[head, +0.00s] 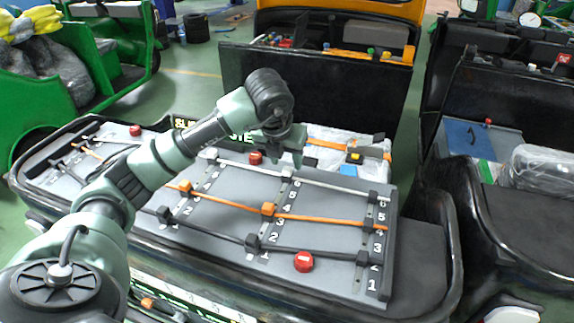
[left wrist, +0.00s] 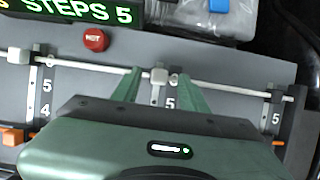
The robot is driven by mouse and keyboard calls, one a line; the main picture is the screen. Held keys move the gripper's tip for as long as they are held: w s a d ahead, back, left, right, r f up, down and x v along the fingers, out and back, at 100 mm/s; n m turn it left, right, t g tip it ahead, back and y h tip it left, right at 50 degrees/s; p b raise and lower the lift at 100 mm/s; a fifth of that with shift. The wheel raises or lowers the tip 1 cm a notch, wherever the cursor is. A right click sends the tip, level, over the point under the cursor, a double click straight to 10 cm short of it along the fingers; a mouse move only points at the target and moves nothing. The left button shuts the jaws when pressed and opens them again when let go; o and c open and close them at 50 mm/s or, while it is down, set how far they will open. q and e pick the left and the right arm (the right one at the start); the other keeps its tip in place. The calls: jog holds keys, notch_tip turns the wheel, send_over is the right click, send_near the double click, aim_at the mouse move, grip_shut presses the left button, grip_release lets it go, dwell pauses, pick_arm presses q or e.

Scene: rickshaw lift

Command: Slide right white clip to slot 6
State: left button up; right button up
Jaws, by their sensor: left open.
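A thin white rod (left wrist: 218,83) runs across the upper part of the grey board. The right white clip (left wrist: 158,76) sits on it at the middle track, just above the number 5; it also shows in the head view (head: 287,174). My left gripper (left wrist: 160,78) is open, one finger on each side of this clip, and nothing is visibly clamped. In the head view my left gripper (head: 285,148) hangs above the board's far side. The left white clip (left wrist: 20,55) is at the left track. My right gripper is not in view.
A dark clip (left wrist: 274,97) holds the rod's right end. Orange clips (head: 268,209) and dark clips (head: 253,242) sit on nearer rods. A red button (left wrist: 94,40) is beyond the white rod, below a sign (left wrist: 70,10) reading STEPS 5. Another red button (head: 303,262) is at the front.

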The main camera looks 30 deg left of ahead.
pick_arm(q)
jog(key=shift+b+v, duration=0.4)
jog(key=shift+v, duration=2.05)
jog(key=shift+r, duration=0.1)
